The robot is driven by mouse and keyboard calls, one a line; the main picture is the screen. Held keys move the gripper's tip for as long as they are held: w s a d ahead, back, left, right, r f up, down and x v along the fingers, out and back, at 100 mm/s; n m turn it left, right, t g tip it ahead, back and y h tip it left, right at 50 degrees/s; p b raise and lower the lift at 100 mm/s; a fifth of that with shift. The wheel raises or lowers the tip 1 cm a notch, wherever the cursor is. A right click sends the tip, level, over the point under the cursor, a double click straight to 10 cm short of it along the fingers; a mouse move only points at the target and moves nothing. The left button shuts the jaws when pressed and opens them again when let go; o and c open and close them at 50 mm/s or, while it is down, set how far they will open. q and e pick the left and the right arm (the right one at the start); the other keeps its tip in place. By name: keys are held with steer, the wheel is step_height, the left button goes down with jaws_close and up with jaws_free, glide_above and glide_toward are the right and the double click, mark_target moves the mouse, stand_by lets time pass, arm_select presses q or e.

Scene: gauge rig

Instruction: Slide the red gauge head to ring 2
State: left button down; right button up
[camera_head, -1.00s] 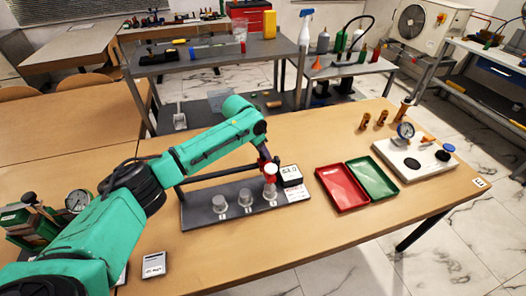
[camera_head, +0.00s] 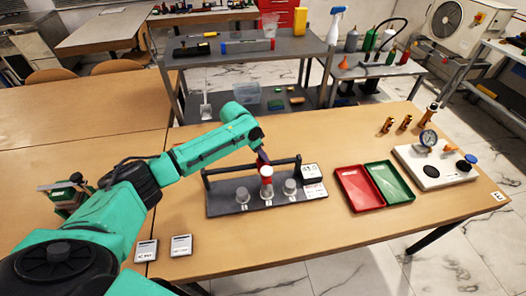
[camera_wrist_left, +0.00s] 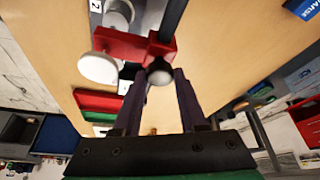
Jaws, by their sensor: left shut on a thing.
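The gauge rig is a dark base (camera_head: 222,203) with a rail (camera_head: 220,173) behind three grey ring posts. The red gauge head (camera_head: 266,171) is on the rail and in the head view lines up with the middle post (camera_head: 266,190). The left post (camera_head: 242,195) and right post (camera_head: 290,187) stand clear of it. In the wrist view the red head (camera_wrist_left: 130,46) has a pale round end, and the label 2 (camera_wrist_left: 95,6) shows beside a post above it. My left gripper (camera_wrist_left: 160,82) is shut on the head's grey round knob (camera_wrist_left: 160,74). My right gripper is out of view.
A display box (camera_head: 309,172) stands at the rig's right end. A red tray (camera_head: 358,190) and a green tray (camera_head: 388,184) lie farther right, then a white plate with a dial gauge (camera_head: 427,138). Two small cards (camera_head: 181,245) lie at the front left.

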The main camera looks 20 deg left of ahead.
arm_select(q)
steer(key=shift+c, duration=2.3)
jaws_free()
steer(key=shift+w+d+r, duration=0.1)
steer(key=shift+w+d, duration=0.05)
steer(key=shift+d, duration=0.05)
steer(key=shift+a, duration=0.15)
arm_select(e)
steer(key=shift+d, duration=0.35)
arm_select(q)
steer(key=shift+r, duration=0.1)
steer(key=shift+s+a+r, duration=0.1)
steer(key=shift+s+r, duration=0.1)
steer(key=shift+r, duration=0.15)
steer(key=b+v, duration=0.2)
steer(key=v, duration=1.1)
steer(key=shift+r, duration=0.25)
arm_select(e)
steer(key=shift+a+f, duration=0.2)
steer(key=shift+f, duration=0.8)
arm_select(q)
steer(key=shift+s, duration=0.15)
